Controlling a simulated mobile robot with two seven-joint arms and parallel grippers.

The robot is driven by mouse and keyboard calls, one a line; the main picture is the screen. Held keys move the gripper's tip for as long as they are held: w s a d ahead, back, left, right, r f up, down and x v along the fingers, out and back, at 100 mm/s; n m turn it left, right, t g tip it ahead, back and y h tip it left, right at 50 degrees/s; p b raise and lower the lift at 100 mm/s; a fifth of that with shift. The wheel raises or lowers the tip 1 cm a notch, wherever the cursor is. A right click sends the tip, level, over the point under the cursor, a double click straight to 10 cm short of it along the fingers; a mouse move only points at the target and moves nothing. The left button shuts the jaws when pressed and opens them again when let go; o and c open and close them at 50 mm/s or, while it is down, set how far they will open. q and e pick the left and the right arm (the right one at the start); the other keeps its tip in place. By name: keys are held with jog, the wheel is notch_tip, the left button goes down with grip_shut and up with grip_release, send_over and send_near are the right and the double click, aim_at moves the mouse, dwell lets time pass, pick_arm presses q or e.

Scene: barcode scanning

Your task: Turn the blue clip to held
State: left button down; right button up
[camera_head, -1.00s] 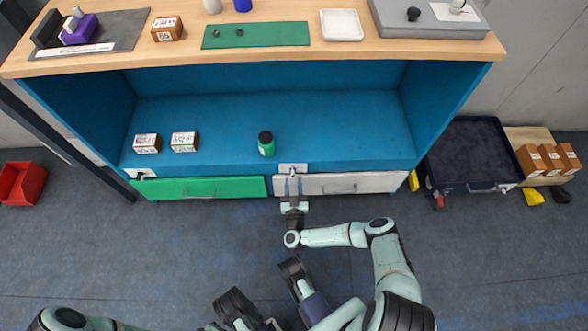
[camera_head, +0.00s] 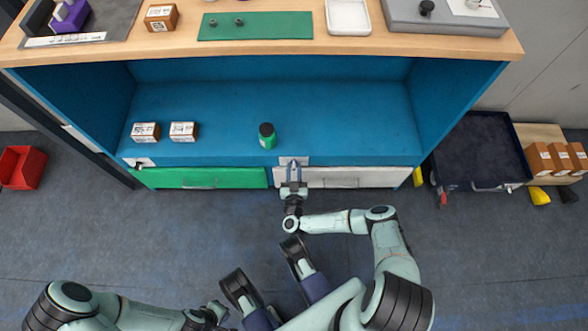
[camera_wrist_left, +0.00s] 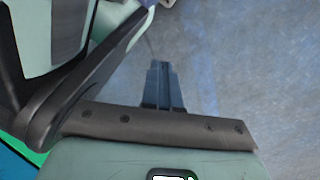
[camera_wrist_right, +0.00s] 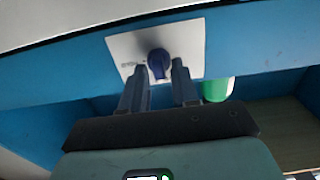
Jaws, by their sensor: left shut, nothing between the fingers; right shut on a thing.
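The blue clip (camera_wrist_right: 159,62) is a dark blue knob on a white plate (camera_wrist_right: 122,50) on the shelf's blue front edge. My right gripper (camera_wrist_right: 160,68) has its fingers on both sides of the clip and is shut on it. In the head view, my right gripper (camera_head: 293,172) reaches the white plate between the green and white drawers; the clip itself is hidden there. The plate's lettering is too small to read. My left gripper (camera_wrist_left: 164,72) is shut and empty above the dark floor in the left wrist view, away from the shelf.
A green drawer (camera_head: 160,178) and a white drawer (camera_head: 370,178) lie below the shelf. A green bottle (camera_head: 267,136) and two small boxes (camera_head: 146,132) stand on it. A dark bin (camera_head: 475,150) is on the right, a red bin (camera_head: 22,167) on the left.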

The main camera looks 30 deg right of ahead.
grip_shut()
jog(key=shift+r+p, duration=0.1)
jog(key=shift+p, duration=0.2)
jog(key=m+p, duration=0.2)
jog(key=m, duration=0.1)
jog(key=shift+d+m+p, duration=0.1)
jog(key=shift+m+p, duration=0.2)
pick_arm(q)
jog(key=w+r+t, duration=0.2)
jog(key=w+r, duration=0.3)
jog(key=w, duration=0.1)
pick_arm(e)
jog(key=m, duration=0.4)
jog(key=m+b, duration=0.1)
jog(key=m, duration=0.6)
jog(key=shift+s+d+f+m, duration=0.1)
jog(key=shift+d+f+m, duration=0.1)
jog(key=shift+f+m, duration=0.15)
pick_arm(q)
jog(key=shift+g, duration=0.5)
jog(key=shift+s+d+f+b, duration=0.2)
jog(key=shift+s+f+b, duration=0.2)
jog(key=shift+s+f, duration=1.25)
pick_arm(e)
jog(key=shift+m, duration=1.25)
jog(key=shift+o, duration=1.8)
grip_release()
